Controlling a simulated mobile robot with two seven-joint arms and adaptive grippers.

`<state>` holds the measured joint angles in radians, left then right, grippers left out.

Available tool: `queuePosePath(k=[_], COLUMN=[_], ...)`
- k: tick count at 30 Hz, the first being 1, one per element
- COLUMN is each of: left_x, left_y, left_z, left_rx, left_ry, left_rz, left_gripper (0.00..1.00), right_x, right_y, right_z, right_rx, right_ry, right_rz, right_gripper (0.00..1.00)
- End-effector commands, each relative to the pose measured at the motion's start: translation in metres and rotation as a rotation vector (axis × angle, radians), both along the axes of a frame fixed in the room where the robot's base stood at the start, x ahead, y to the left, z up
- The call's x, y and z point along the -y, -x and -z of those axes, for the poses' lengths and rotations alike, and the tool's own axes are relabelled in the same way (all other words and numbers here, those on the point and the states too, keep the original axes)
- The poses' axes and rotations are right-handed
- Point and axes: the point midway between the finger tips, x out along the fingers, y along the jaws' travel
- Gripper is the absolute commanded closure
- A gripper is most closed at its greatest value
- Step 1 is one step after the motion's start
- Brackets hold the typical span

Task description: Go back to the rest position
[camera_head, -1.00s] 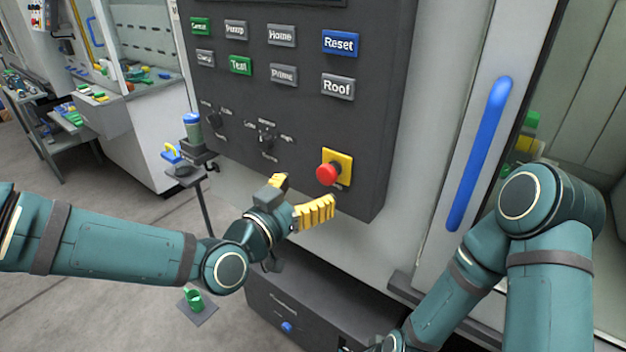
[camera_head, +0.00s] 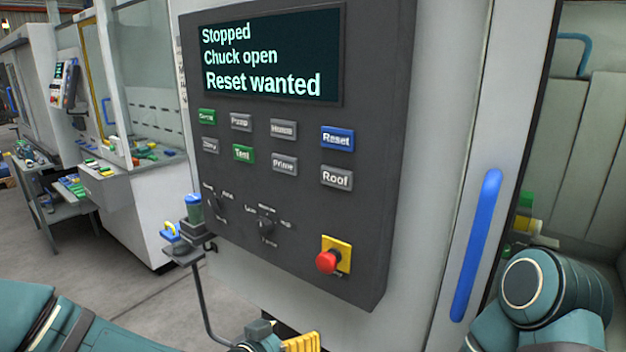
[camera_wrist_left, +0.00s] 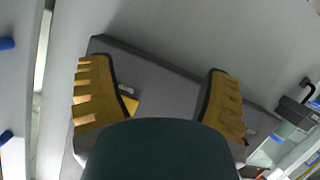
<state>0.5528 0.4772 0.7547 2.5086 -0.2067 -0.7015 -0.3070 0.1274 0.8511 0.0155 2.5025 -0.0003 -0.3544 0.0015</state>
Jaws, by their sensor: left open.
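My left gripper (camera_head: 285,340) shows at the bottom edge of the head view, below the control panel (camera_head: 300,215), with a yellow finger partly cut off by the frame. In the left wrist view its two yellow fingers stand wide apart, with nothing between the fingertips (camera_wrist_left: 158,68). The dark panel lies beyond them, apart from the fingers. My right arm (camera_head: 545,290) is folded at the lower right; its gripper is out of frame.
The display (camera_head: 270,60) reads "Stopped", "Chuck open", "Reset wanted". Below are a blue Reset button (camera_head: 337,138) and a red stop knob (camera_head: 327,262). A blue door handle (camera_head: 475,245) is at right. A small stand (camera_head: 188,253) holds items at left.

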Motion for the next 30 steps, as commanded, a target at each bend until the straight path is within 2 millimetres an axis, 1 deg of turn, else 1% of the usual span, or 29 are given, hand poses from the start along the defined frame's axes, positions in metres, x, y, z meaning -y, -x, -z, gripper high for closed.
queuePosePath(k=[1, 2, 3, 4, 5, 6, 8, 9, 12, 15, 18, 21, 30], left_x=[0.001, 0.0, -0.002, -0.004, -0.006, -0.01, -0.017, -0.022, -0.036, -0.049, -0.056, -0.059, -0.059], left_y=[0.007, 0.012, 0.021, 0.028, 0.036, 0.048, 0.067, 0.081, 0.11, 0.131, 0.142, 0.145, 0.145], left_z=[0.036, 0.056, 0.083, 0.102, 0.122, 0.146, 0.179, 0.198, 0.235, 0.257, 0.267, 0.27, 0.27], left_rx=[-0.124, -0.195, -0.291, -0.362, -0.432, -0.523, -0.651, -0.73, -0.888, -0.99, -1.042, -1.057, -1.055], left_ry=[0.006, 0.007, 0.005, 0.0, -0.006, -0.017, -0.039, -0.055, -0.099, -0.135, -0.156, -0.162, -0.16], left_rz=[-0.003, -0.012, -0.022, -0.032, -0.042, -0.058, -0.084, -0.105, -0.154, -0.196, -0.22, -0.229, -0.229], left_gripper=[0.22, 0.22, 0.22, 0.22, 0.22, 0.22, 0.22, 0.22, 0.22, 0.22, 0.22, 0.22, 0.22], right_x=[0.0, 0.0, 0.0, 0.0, 0.0, 0.0, 0.0, 0.0, 0.0, 0.0, 0.0, 0.0, 0.0], right_y=[0.0, 0.0, 0.0, 0.0, 0.0, 0.0, 0.0, 0.0, 0.0, 0.0, 0.0, 0.0, 0.0], right_z=[0.0, 0.0, 0.0, 0.0, 0.0, 0.0, 0.0, 0.0, 0.0, 0.0, 0.0, 0.0, 0.0], right_rx=[0.0, 0.0, 0.0, 0.0, 0.0, 0.0, 0.0, 0.0, 0.0, 0.0, 0.0, 0.0, 0.0], right_ry=[0.0, 0.0, 0.0, 0.0, 0.0, 0.0, 0.0, 0.0, 0.0, 0.0, 0.0, 0.0, 0.0], right_rz=[0.0, 0.0, 0.0, 0.0, 0.0, 0.0, 0.0, 0.0, 0.0, 0.0, 0.0, 0.0, 0.0], right_gripper=[0.53, 0.53, 0.53, 0.53, 0.53, 0.53, 0.53, 0.53, 0.53, 0.53, 0.53, 0.53, 0.53])
